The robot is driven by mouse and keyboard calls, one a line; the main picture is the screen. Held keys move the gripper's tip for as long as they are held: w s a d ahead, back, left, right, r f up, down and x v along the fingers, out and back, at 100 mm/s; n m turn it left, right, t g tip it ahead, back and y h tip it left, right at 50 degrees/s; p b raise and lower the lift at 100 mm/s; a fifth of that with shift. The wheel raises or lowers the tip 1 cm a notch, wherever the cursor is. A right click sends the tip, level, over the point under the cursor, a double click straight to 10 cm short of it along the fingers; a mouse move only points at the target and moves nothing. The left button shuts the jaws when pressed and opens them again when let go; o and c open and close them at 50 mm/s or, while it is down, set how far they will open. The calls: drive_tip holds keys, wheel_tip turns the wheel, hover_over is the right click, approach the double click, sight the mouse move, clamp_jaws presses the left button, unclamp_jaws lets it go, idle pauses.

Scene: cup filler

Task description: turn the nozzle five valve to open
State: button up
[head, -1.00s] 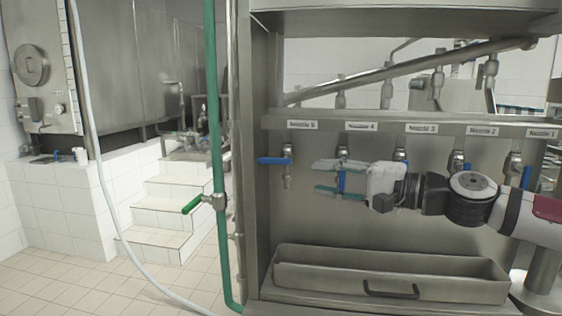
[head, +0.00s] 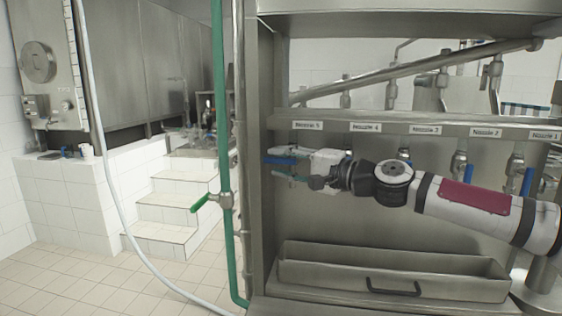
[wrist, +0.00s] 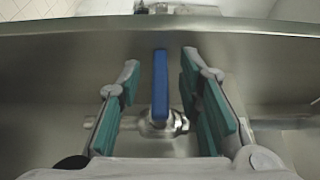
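The nozzle five valve has a blue lever handle (head: 279,160) under the label "Nozzle 5" (head: 307,125). The handle lies sideways, pointing left in the head view. My gripper (head: 272,163) is at this valve, reaching in from the right, and hides most of its body. In the wrist view the blue handle (wrist: 160,85) stands between the two teal-padded fingers of my gripper (wrist: 159,75), with a gap on both sides. The metal valve body (wrist: 160,123) shows at its base. The gripper is open and holds nothing.
Labels for nozzles 4 to 1 run along the rail (head: 425,129); the nozzle 2 valve (head: 459,165) has its blue handle hanging down. A metal trough (head: 390,268) stands below. A green pipe (head: 229,235) with a green-handled valve runs at the left.

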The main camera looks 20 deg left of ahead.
drive_tip(key=shift+a, duration=0.3)
clamp_jaws()
